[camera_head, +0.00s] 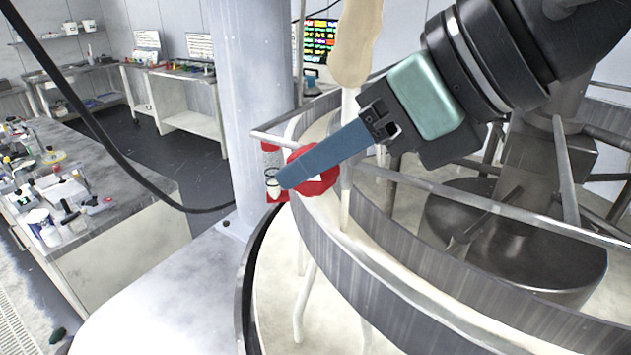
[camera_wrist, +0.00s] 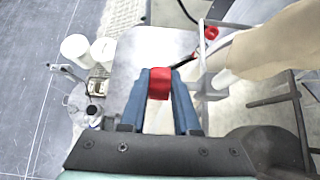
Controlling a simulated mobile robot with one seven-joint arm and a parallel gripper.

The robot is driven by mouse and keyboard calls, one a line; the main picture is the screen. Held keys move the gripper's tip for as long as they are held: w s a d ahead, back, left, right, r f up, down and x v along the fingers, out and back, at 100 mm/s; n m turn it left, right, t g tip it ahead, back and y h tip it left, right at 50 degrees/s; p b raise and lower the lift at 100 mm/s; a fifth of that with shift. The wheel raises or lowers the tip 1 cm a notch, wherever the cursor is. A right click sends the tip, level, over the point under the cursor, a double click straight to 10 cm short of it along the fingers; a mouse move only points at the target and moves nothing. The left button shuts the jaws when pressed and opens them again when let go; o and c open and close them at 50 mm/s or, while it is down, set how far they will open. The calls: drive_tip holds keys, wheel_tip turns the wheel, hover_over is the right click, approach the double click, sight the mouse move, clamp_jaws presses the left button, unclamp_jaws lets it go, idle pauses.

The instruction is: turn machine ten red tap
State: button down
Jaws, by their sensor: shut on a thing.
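A red tap handle (camera_wrist: 160,83) sits between the two blue fingers of my gripper in the wrist view, and both fingers press against its sides. In the head view my gripper (camera_head: 284,180) reaches down and left over the machine's rim, with its blue fingers across a round red part (camera_head: 320,184). The fingers hide part of this red part, and I cannot tell there exactly where they grip. A small red-topped fitting (camera_head: 270,148) with a clear section stands just left of it. No machine number is readable.
The curved metal rim (camera_head: 400,245) of the polishing machine runs below my arm, with pale pipes beside it. A grey column (camera_head: 245,110) stands behind. A cluttered bench (camera_head: 130,215) is at left. White buckets (camera_wrist: 75,47) show in the wrist view.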

drive_tip(key=c, duration=0.6)
unclamp_jaws()
drive_tip(key=shift+c, duration=0.2)
drive_tip(key=p+v, duration=0.4)
drive_tip(key=v, duration=0.8)
drive_tip(key=shift+p, duration=0.35)
